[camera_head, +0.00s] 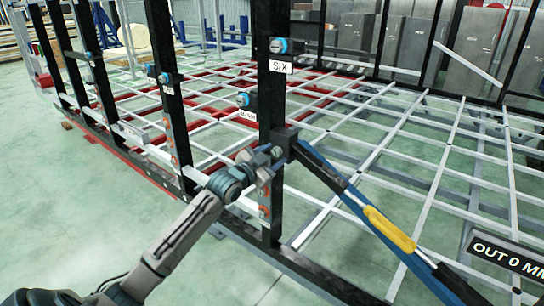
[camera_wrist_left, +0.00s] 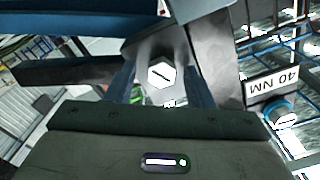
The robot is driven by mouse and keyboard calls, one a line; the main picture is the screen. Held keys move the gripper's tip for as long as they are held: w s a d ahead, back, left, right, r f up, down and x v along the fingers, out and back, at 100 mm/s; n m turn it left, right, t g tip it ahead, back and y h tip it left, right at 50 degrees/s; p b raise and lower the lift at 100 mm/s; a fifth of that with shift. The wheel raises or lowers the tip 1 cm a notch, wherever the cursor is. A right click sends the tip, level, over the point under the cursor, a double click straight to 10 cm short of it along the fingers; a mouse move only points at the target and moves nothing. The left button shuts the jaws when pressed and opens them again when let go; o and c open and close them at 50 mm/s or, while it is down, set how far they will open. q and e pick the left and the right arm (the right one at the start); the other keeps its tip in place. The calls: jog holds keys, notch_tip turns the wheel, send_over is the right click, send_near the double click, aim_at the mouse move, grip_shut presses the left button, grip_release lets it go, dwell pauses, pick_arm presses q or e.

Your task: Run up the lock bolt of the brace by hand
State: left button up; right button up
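The lock bolt (camera_wrist_left: 161,74) shows in the left wrist view as a pale hex head with a dark slot line, set in a grey block. My left gripper (camera_head: 272,161) is at the black post; in its wrist view (camera_wrist_left: 162,82) the fingers stand either side of the bolt head, with a gap visible on each side. It looks open, not touching the head. The brace (camera_head: 345,195) is a blue and black bar running from a dark bracket (camera_head: 285,141) on the post down to the right, with a yellow sleeve (camera_head: 389,229). My right gripper is not in view.
Black posts carry blue-capped fittings (camera_head: 279,46) and a plate reading SIX (camera_head: 281,67). A 40 NM plate (camera_wrist_left: 273,84) shows in the wrist view. An OUT 0 MM sign (camera_head: 508,259) is at lower right. A white lattice frame (camera_head: 400,140) spreads behind; green floor (camera_head: 110,210) is clear at left.

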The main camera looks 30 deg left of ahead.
pick_arm(q)
jog(key=shift+r, duration=0.15)
jog(key=shift+s, duration=0.1)
jog(key=shift+s+a, duration=0.1)
jog(key=shift+s, duration=0.2)
jog(key=s, duration=1)
jog(key=shift+a, duration=0.3)
